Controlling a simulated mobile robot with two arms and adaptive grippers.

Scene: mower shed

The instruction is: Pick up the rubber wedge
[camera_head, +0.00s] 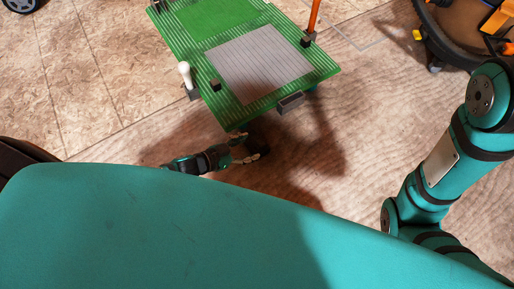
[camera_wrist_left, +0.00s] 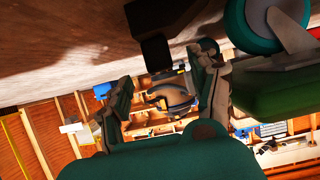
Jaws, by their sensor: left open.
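A black block, which looks like the rubber wedge (camera_head: 258,141), lies on the wooden floor just beyond my left gripper's fingertips, near the front edge of the green platform. My left gripper (camera_head: 245,147) is open, with its two fingers spread toward the block. In the left wrist view the dark block (camera_wrist_left: 156,51) shows just past the fingers of my left gripper (camera_wrist_left: 160,70). I cannot tell whether the fingers touch it. Its exact shape is hard to make out in the shadow. My right arm shows at the right, but its gripper is out of view.
The green platform (camera_head: 318,72) with a grey ribbed panel (camera_head: 260,62) stands just beyond the block. It has a white knob (camera_head: 185,74) and an orange handle (camera_head: 314,17). A wheel (camera_wrist_left: 250,22) is close on the right in the wrist view. Floor (camera_head: 110,85) left is clear.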

